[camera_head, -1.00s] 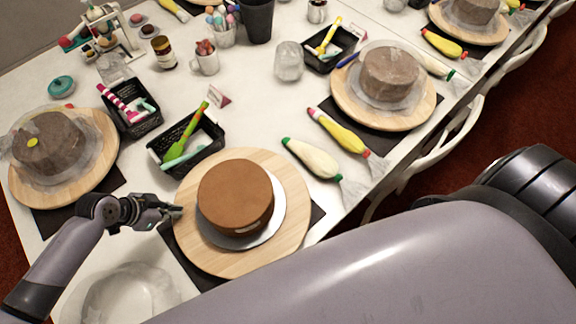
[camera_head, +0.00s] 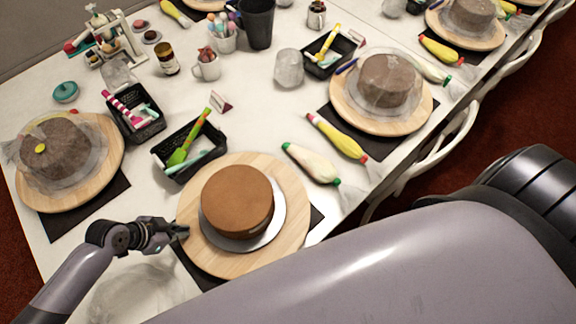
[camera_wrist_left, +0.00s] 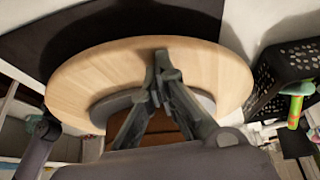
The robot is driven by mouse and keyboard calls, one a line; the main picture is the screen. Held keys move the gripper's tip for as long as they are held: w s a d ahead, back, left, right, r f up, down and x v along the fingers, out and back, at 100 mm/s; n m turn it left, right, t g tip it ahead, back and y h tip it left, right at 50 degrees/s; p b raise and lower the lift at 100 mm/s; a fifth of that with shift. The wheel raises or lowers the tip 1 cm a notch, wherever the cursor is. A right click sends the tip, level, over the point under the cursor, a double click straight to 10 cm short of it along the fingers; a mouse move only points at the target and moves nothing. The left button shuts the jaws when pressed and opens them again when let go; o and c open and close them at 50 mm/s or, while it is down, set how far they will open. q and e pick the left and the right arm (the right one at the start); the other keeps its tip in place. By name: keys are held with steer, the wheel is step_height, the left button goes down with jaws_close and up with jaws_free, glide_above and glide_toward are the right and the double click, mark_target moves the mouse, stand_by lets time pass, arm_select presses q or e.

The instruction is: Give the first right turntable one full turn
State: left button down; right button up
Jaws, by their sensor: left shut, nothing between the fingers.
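The nearest turntable (camera_head: 292,239) is a round pale wooden disc on a black mat. It bears a plain brown cake (camera_head: 237,199) on a silvery board (camera_head: 273,222). My left gripper (camera_head: 183,231) is shut and empty at the left rim of this disc. In the left wrist view the closed fingertips (camera_wrist_left: 160,58) overlap the wooden disc (camera_wrist_left: 100,66); I cannot tell for sure whether they touch it. The cake is mostly hidden behind the fingers there. My right gripper is not in view.
Another turntable (camera_head: 106,180) with a wrapped cake stands at the left, and one (camera_head: 392,125) stands further back at right. A black basket (camera_head: 168,161) with tools sits just behind the near disc. Piping bags (camera_head: 311,163) lie to its right. A clear bowl (camera_head: 137,292) is beside my left arm.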

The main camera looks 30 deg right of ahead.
mark_target(195, 245)
arm_select(q)
steer(key=shift+s+d+r+p, duration=0.1)
steer(key=shift+s+d+p, duration=0.05)
steer(key=shift+s+p, duration=0.9)
steer(key=shift+s+d, duration=0.15)
steer(key=shift+s, duration=0.8)
step_height(195, 245, up, 3)
steer(key=p, duration=0.3)
steer(key=shift+f, duration=0.2)
